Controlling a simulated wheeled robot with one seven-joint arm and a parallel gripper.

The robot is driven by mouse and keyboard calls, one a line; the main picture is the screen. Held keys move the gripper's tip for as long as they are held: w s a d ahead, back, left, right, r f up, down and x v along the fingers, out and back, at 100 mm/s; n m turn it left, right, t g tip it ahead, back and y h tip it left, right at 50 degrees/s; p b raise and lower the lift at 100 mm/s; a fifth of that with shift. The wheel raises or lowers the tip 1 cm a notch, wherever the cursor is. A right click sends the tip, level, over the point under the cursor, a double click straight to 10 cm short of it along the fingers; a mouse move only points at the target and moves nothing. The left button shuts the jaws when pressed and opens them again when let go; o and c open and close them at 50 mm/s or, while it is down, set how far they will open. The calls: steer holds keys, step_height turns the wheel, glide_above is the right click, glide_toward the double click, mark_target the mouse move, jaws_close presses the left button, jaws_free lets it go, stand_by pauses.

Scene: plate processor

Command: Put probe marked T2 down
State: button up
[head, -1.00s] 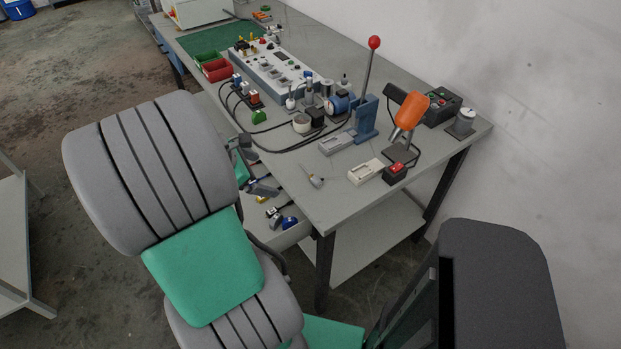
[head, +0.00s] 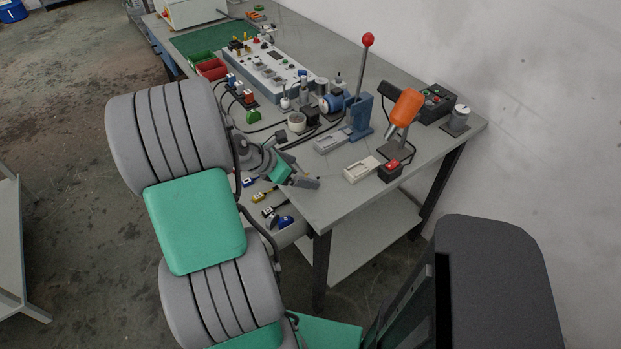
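No T2 mark is legible, so I cannot tell which piece is that probe.
The bench (head: 335,196) carries a lever press (head: 361,118), an orange-headed device (head: 405,107), a pale tray (head: 361,170), a red-topped switch box (head: 390,171) and a white instrument panel (head: 270,68).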

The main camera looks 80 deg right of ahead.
steer(key=c, duration=1.1)
